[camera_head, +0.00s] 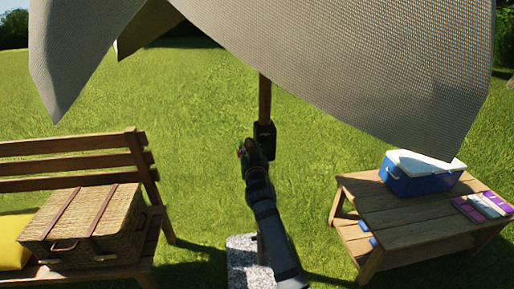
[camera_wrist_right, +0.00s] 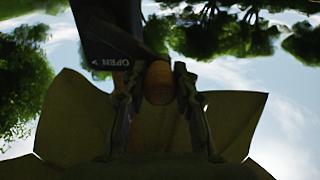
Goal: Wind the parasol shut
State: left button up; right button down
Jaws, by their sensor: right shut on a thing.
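The parasol's pale woven canopy (camera_head: 360,60) hangs across the top of the head view, its panels sloping down and spread apart. Its wooden pole (camera_head: 265,98) runs down to a dark crank housing (camera_head: 265,135). My right gripper (camera_head: 250,150) is at the housing, on its left side. In the right wrist view the two fingers (camera_wrist_right: 158,98) are closed on either side of a wooden crank knob (camera_wrist_right: 159,82). The dark housing (camera_wrist_right: 112,38) there bears the word OPEN and an arrow. The crank arm is mostly hidden. My left gripper is out of view.
A bench (camera_head: 75,158) with a wicker hamper (camera_head: 90,225) and yellow cushion (camera_head: 10,240) stands left. A wooden table (camera_head: 400,215) with a blue cooler (camera_head: 420,178) stands right. The stone base (camera_head: 240,262) is below; grass lies open between.

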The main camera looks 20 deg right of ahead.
notch_tip(320, 180, down, 12)
jog(key=b, duration=1)
jog(key=s+d+f, duration=0.1)
jog(key=d+f, duration=0.1)
jog(key=d, duration=0.4)
jog(key=shift+s+d+b, duration=0.3)
jog(key=shift+d+b, duration=0.1)
jog(key=shift+b, duration=0.05)
jog(key=c, duration=1)
grip_release()
jog(key=shift+o, duration=0.4)
jog(key=shift+r, duration=0.15)
